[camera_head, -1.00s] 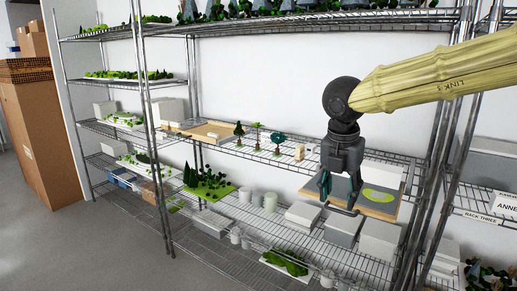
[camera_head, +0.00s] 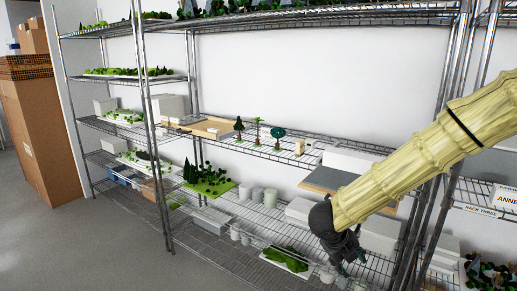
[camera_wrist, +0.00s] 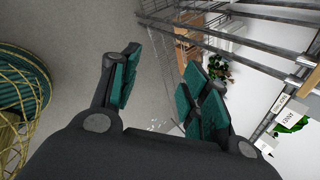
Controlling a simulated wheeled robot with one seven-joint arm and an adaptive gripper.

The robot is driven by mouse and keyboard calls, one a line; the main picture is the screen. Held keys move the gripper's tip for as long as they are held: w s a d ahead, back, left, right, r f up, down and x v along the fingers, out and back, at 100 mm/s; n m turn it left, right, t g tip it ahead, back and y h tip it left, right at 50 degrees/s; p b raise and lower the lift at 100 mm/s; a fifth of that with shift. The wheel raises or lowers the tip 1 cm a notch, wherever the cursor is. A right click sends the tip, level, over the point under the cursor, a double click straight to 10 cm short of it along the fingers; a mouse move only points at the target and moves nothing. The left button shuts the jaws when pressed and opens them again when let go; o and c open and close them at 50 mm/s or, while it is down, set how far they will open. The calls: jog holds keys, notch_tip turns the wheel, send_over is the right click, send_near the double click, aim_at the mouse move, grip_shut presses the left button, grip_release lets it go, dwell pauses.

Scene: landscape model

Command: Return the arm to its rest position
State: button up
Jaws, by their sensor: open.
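My gripper (camera_head: 350,258) hangs low in front of the wire rack in the head view, below the end of my pale yellow arm. In the wrist view my gripper (camera_wrist: 165,88) has its two teal-padded fingers spread apart, with only grey floor between them. Nothing is held.
The wire rack (camera_head: 225,137) holds model trees (camera_head: 278,137), a tan tray (camera_head: 205,128), a green landscape piece (camera_head: 207,180) and pale canisters and blocks. A cardboard box stack (camera_head: 40,125) stands at left. Floor at lower left is clear.

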jog(key=s+f+n+y+b, duration=0.1)
jog(key=s+f+n, duration=0.4)
jog(key=f, duration=0.4)
jog(key=s+f+n+t, duration=0.1)
jog(key=s+f+n, duration=0.2)
jog(key=f+n, duration=0.45)
jog(key=s+f+n+y+b, duration=0.1)
jog(key=s+f+n, duration=0.35)
jog(key=f, duration=0.55)
jog(key=s+a+f+n+g+y+b, duration=0.1)
jog(key=s+f+n, duration=0.5)
jog(key=s, duration=0.6)
jog(key=s+a+f+n+g+y+b, duration=0.1)
jog(key=s+f+n+g+y, duration=0.1)
jog(key=s+f+n, duration=0.5)
jog(key=s+n+g, duration=0.1)
jog(key=s, duration=0.5)
jog(key=shift+a+f+y, duration=0.3)
jog(key=shift+a, duration=0.1)
